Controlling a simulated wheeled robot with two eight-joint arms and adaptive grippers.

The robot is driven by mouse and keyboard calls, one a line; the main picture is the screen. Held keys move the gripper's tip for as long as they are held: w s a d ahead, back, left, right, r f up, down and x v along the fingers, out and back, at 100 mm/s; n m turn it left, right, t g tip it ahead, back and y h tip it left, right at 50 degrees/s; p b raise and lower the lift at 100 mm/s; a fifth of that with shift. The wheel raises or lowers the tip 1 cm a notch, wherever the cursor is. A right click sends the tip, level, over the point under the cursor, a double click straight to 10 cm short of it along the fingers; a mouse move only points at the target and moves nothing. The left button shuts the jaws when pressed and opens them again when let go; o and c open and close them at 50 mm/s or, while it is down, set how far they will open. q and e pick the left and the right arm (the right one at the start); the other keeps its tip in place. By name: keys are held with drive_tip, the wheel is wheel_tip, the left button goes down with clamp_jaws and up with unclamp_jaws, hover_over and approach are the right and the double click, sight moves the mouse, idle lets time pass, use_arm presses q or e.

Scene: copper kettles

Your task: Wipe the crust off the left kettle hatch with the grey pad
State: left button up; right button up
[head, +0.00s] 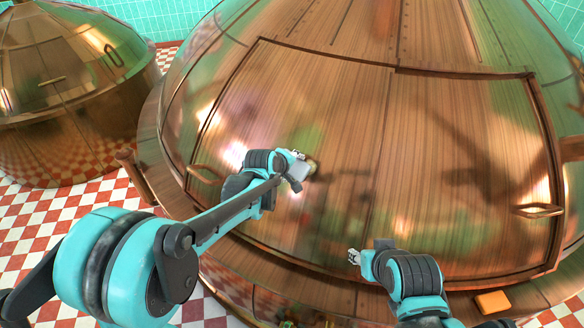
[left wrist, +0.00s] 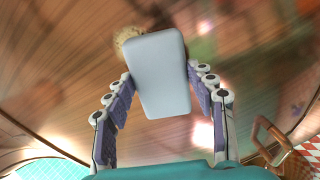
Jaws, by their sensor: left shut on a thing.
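The large copper kettle in front of me has a left hatch (head: 250,110) with a brass handle, which also shows in the left wrist view (left wrist: 270,138). My left gripper (head: 291,160) is shut on the grey pad (head: 298,171), close to the hatch's surface. In the left wrist view the pad (left wrist: 158,80) sits between both fingers. A tan, rough patch of crust (left wrist: 126,37) shows past the pad's upper left edge; the pad hides part of it. I cannot tell whether the pad touches it. My right gripper (head: 354,257) is low in front of the kettle; its fingers are too small to read.
The right hatch (head: 470,130) has its own handle (head: 538,210). An orange block (head: 493,302) lies at the lower right, by my right arm. A second copper kettle (head: 65,100) stands at the far left.

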sight(304, 170)
use_arm(q)
drive_tip(key=shift+d, duration=0.1)
drive_tip(key=shift+s+d, duration=0.45)
drive_tip(key=shift+d, duration=0.35)
drive_tip(key=shift+s+d, duration=0.4)
drive_tip(key=shift+d, duration=0.4)
drive_tip(key=shift+s+d, duration=0.35)
drive_tip(key=shift+d, duration=0.55)
drive_tip(key=shift+s+d, duration=0.35)
drive_tip(key=shift+d, duration=0.5)
drive_tip(key=shift+f+b, duration=0.1)
drive_tip(key=shift+b, duration=0.25)
drive_tip(key=shift+a, duration=0.1)
drive_tip(key=shift+w+a, duration=0.15)
drive_tip(key=shift+a, duration=0.1)
drive_tip(key=shift+w+a, duration=0.35)
drive_tip(key=shift+a, duration=0.35)
drive_tip(key=shift+w+a, duration=0.3)
drive_tip(key=shift+a, duration=0.4)
drive_tip(key=shift+w+a, duration=0.4)
drive_tip(key=shift+a, duration=0.45)
drive_tip(key=shift+w+a, duration=0.4)
drive_tip(key=shift+a, duration=0.4)
